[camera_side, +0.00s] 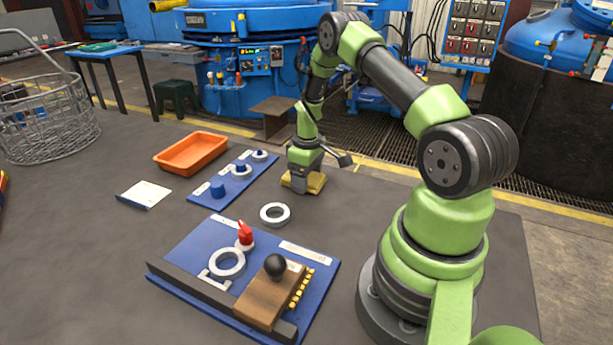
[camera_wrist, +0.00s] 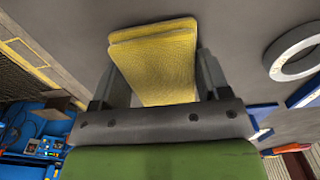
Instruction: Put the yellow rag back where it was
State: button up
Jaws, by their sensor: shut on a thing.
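The yellow rag (camera_side: 314,183) is a folded, flat pad at the far side of the table, under my gripper (camera_side: 303,182). In the wrist view the rag (camera_wrist: 158,62) lies between the two fingers of my gripper (camera_wrist: 155,80), which are shut on its sides. It is at or very near the grey table top; I cannot tell whether it touches. No marked place for the rag shows in either view.
A white ring (camera_side: 275,214) lies on the table, nearer the camera. A blue strip with pegs (camera_side: 235,180), an orange tray (camera_side: 191,153) and a white card (camera_side: 144,195) are to the left. A blue board (camera_side: 196,250) with a wooden block (camera_side: 265,297) is in front. A wire basket (camera_side: 45,125) stands far left.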

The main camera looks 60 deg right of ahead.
jog(key=shift+f, duration=0.1)
jog(key=shift+f, duration=0.3)
jog(key=o, duration=0.8)
jog(key=shift+f, duration=0.1)
jog(key=shift+o, duration=0.8)
notch_tip(320, 180, up, 13)
jog(key=s+a+r+m+t, duration=0.2)
jog(key=s+a+r+t, duration=0.15)
jog(key=a+r, duration=1.2)
jog(key=s+a+r+m+t+y, duration=0.2)
jog(key=s+a+r+t, duration=0.1)
jog(key=s+a, duration=0.6)
jog(key=shift+s+a+r, duration=0.2)
jog(key=shift+s+r, duration=0.1)
jog(key=shift+s, duration=0.9)
jog(key=shift+t, duration=0.25)
